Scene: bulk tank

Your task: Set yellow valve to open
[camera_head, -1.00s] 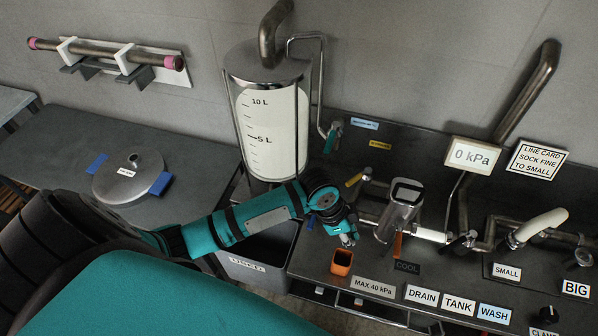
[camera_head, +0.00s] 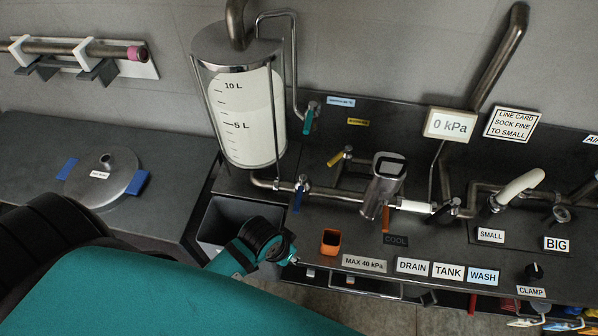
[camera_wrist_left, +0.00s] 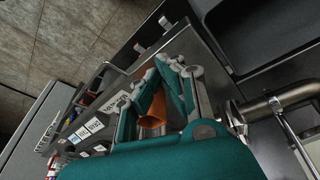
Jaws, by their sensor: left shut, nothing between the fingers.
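My left gripper (camera_head: 291,259) is low at the bench's front edge, in front of and well apart from the yellow handle. Its fingers are mostly hidden in the head view. In the left wrist view the left gripper (camera_wrist_left: 166,72) is shut and empty, with the orange cup seen beyond its fingers. My right gripper is not in view.
A blue valve handle (camera_head: 299,194) stands left of the yellow one, and a green handle (camera_head: 309,121) above. The orange cup (camera_head: 331,242) is on the bench near my left gripper. A metal cylinder (camera_head: 382,190) stands right of the yellow valve. A grey bin (camera_head: 222,214) is at left.

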